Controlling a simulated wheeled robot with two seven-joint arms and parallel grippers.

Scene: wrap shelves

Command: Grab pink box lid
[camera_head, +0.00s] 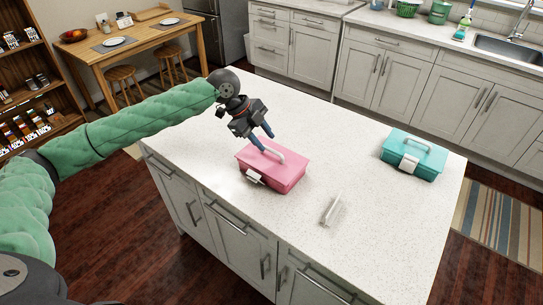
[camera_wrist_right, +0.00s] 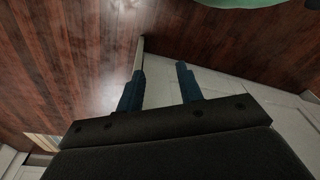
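The pink box (camera_head: 270,170) stands shut on the white island counter, with its lid (camera_head: 287,164) on top, a pale handle (camera_head: 266,150) on the lid and a white latch (camera_head: 256,178) on its front. My left gripper (camera_head: 263,140) is just above the lid's handle, its two blue fingers apart and pointing down at it. Whether the fingers touch the handle cannot be told. My right gripper (camera_wrist_right: 160,85) shows only in the right wrist view; its fingers are wide apart with nothing between them, low beside the cabinets and wooden floor.
A teal box (camera_head: 413,155) with a white latch stands at the right of the counter (camera_head: 225,172). A small white strip-like object (camera_head: 331,210) lies near the front edge. The counter between the boxes is clear.

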